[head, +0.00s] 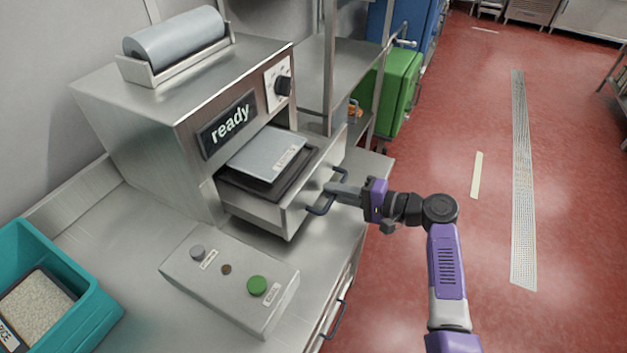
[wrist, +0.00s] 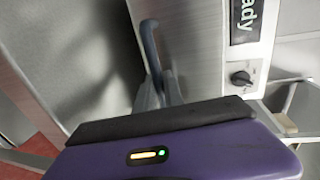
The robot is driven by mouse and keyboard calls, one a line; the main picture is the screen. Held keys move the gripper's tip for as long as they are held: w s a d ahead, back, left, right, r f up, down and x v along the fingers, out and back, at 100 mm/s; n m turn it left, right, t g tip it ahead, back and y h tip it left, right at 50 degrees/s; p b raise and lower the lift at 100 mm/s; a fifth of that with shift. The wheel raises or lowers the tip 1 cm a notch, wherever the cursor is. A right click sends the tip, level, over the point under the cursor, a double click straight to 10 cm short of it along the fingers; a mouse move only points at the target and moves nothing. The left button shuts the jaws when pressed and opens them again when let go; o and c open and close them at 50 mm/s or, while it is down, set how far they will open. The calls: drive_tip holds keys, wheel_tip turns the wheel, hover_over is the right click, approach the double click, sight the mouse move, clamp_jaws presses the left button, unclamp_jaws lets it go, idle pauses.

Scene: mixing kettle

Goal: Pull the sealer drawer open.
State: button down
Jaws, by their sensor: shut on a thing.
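The sealer is a steel machine with a "ready" display (head: 229,122) and a dark knob. Its drawer (head: 268,212) stands out from the front of the machine, with a grey tray (head: 266,156) in it. My gripper (head: 330,190) is at the drawer's dark bar handle (head: 320,208) and is shut on it. In the wrist view, the handle (wrist: 149,45) runs up from between the fingers (wrist: 160,92). The exact finger contact is partly hidden by my gripper's body.
A control box (head: 229,281) with a green button stands on the steel counter in front of the machine. A teal bin (head: 75,262) holds a tray of white grains at the left. A green bin (head: 397,92) stands behind. Red floor at the right is open.

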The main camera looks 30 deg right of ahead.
drive_tip(key=shift+f+v, duration=0.2)
drive_tip(key=shift+v, duration=0.7)
drive_tip(key=shift+f+v, duration=0.15)
drive_tip(key=shift+v, duration=0.75)
drive_tip(key=c, duration=1.5)
unclamp_jaws()
drive_tip(key=shift+o, duration=0.2)
drive_tip(key=b+v, duration=0.1)
drive_tip(key=v, duration=0.7)
drive_tip(key=shift+f, duration=0.1)
